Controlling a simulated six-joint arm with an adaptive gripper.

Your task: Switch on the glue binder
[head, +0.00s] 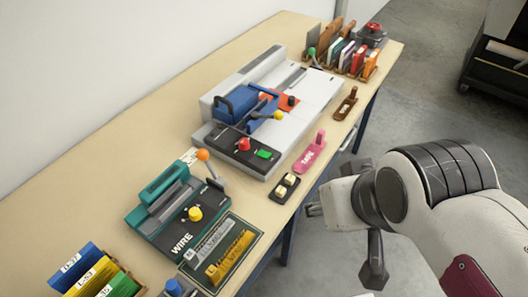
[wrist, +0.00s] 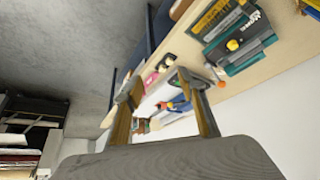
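The glue binder appears to be the big pale grey machine (head: 318,92) on the table in the head view, though I cannot read a name on it. It has a blue clamp (head: 238,104), a lever with a yellow knob, and a dark front panel with a red knob (head: 244,144) and a green button (head: 264,154). A small dark box with two cream switches (head: 284,188) lies in front of it. My gripper (head: 312,202) is off the table's front edge, right of that box and touching nothing. In the wrist view my gripper (wrist: 158,80) is open and empty.
A teal machine marked WIRE (head: 176,206) stands nearer, with an orange-knobbed lever. A pink tool (head: 310,152) and a brown tool (head: 345,103) lie along the front edge. Coloured books stand at both table ends.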

